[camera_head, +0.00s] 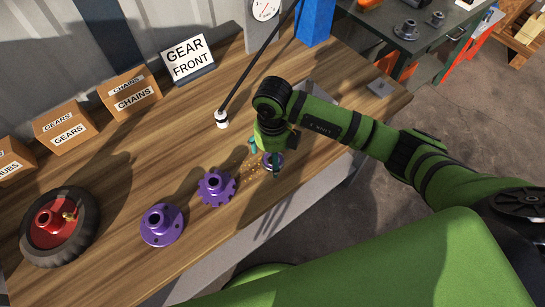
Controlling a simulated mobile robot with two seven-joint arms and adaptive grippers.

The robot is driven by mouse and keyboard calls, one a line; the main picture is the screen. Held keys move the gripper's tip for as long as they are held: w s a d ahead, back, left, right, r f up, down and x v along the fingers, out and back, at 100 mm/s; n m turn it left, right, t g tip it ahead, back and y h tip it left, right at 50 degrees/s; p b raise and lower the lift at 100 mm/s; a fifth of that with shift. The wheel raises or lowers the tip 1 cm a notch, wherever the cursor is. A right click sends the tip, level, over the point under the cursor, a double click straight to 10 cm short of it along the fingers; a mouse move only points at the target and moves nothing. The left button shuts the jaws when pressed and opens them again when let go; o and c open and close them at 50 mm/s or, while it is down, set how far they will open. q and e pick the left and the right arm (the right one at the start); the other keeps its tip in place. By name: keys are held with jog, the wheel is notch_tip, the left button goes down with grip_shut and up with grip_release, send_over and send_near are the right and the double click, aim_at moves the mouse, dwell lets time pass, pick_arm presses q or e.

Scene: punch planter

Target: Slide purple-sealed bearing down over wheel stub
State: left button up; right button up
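A small purple-sealed bearing (267,161) shows below my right gripper (265,159), close to the tabletop and partly hidden by a finger. The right gripper points down with its teal fingers spread apart around the bearing. One finger is in front of it and the other is to its upper left. I see no clear grip on the bearing. The wheel (87,227) lies at the far left of the bench, a black tire with a red centre. Its red hub and a brass-coloured stub (70,215) stick up. My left gripper is not in view.
A purple gear (216,188) and a purple flanged hub (161,225) sit on the wooden bench (190,150) between the wheel and my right gripper. Cardboard boxes (132,93) and a "GEAR FRONT" sign (188,58) stand along the back. A black rod with a white end (222,119) hangs behind the gripper.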

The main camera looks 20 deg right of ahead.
jog(key=shift+f, duration=0.8)
jog(key=c, duration=1.5)
jog(key=shift+o, duration=0.2)
